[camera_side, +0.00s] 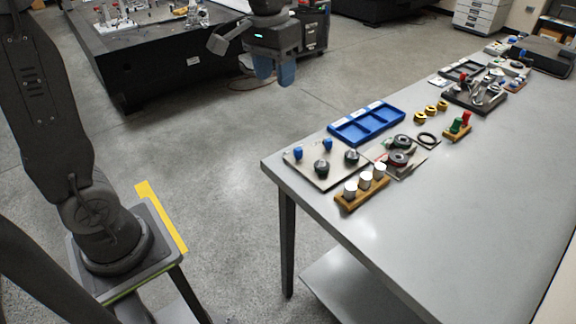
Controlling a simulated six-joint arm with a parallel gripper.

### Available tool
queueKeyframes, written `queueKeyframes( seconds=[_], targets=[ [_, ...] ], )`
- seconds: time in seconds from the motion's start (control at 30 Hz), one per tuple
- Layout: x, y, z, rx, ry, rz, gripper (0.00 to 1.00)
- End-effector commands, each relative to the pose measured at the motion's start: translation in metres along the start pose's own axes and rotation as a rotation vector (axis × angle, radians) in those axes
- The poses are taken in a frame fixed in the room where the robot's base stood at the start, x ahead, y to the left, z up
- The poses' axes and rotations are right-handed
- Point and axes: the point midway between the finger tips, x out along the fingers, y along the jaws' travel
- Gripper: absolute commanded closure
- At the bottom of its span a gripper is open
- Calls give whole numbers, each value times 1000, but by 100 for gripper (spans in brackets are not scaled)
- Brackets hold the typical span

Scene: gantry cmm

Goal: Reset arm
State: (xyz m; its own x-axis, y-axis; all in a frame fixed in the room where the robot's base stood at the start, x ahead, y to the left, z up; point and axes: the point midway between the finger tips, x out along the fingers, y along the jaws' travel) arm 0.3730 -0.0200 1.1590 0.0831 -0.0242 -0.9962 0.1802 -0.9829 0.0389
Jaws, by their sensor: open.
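My gripper (275,72) hangs at the upper middle of the side view, pointing down, with two blue fingertips. It is open, and nothing shows between the fingers. In the picture it stands over the open floor, left of the grey table (430,215) and apart from everything on it. My arm's base and lower links show at the left. The links that join them to the gripper run out of the top of the frame and are hidden.
On the table are a plate with knobs (308,172), a blue tray (340,132), a wooden block with white cylinders (348,203), a block with red and green pieces (449,136) and a dark fixture (460,99). A black granite bench (150,80) stands behind.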

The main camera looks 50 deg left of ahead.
Motion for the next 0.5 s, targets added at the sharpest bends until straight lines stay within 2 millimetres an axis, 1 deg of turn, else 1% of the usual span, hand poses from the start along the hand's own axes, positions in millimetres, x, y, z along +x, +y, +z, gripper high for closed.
queueKeyframes(
  seconds=[0.03,0.13,0.23,0.3,0.4,0.5],
  targets=[
    [-7,2,20,19,44,2,52],
    [-11,2,55,54,121,3,52],
    [-10,2,89,90,198,5,52],
    [-6,1,111,113,251,7,52],
    [2,0,138,144,317,10,52],
    [12,-2,158,165,366,12,52]
  ],
)
